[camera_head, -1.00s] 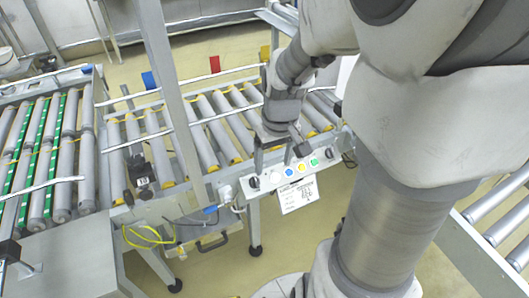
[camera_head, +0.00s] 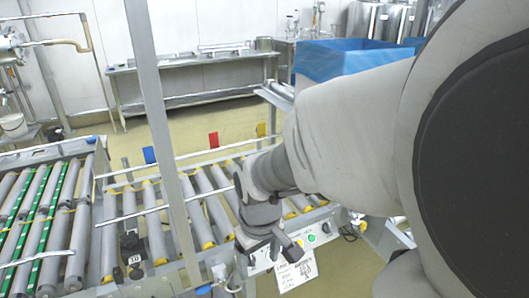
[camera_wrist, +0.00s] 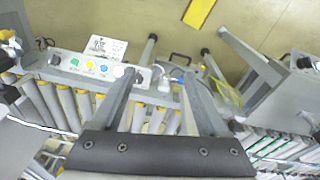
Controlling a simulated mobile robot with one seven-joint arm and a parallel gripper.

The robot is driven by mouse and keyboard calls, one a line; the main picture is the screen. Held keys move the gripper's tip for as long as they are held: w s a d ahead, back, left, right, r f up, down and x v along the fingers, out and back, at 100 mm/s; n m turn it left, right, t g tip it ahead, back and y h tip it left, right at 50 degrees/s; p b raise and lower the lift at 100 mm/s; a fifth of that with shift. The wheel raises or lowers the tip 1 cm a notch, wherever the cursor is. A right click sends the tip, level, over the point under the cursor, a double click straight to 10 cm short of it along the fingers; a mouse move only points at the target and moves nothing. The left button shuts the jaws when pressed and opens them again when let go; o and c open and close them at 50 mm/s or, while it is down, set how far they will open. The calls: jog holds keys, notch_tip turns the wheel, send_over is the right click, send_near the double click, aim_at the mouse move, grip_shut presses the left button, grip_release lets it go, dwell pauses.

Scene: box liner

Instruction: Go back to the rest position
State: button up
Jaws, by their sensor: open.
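My gripper (camera_head: 268,246) hangs over the roller conveyor (camera_head: 205,205), close to the control panel (camera_head: 312,241) in the head view. In the wrist view my gripper (camera_wrist: 160,80) has its two fingers spread apart with nothing between them. The control panel also shows in the wrist view (camera_wrist: 85,64), left of the fingers, with green, yellow and blue buttons and a white label. My arm comes in from the right of the head view and hides part of the conveyor and floor.
A blue-lined box (camera_head: 345,62) stands at the back right. A steel bench (camera_head: 190,70) lines the back wall. A grey upright post (camera_head: 160,130) rises left of my gripper. Another roller section with green strips (camera_head: 45,225) lies at left. Yellow floor is open behind the conveyor.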

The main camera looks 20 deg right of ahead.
jog(key=r, duration=0.1)
jog(key=r+t, duration=0.1)
jog(key=r, duration=0.1)
jog(key=r+t, duration=0.1)
jog(key=r, duration=0.1)
jog(key=shift+w+r, duration=0.25)
jog(key=shift+w, duration=0.1)
jog(key=s+a+r+m+t+p, duration=0.2)
jog(key=s+a+r, duration=0.1)
jog(key=s+r, duration=0.55)
notch_tip(320, 180, up, 16)
jog(key=w+p, duration=0.1)
jog(key=p, duration=1.4)
jog(key=shift+w+d, duration=0.15)
jog(key=shift+w, duration=0.25)
jog(key=shift+d+f, duration=0.1)
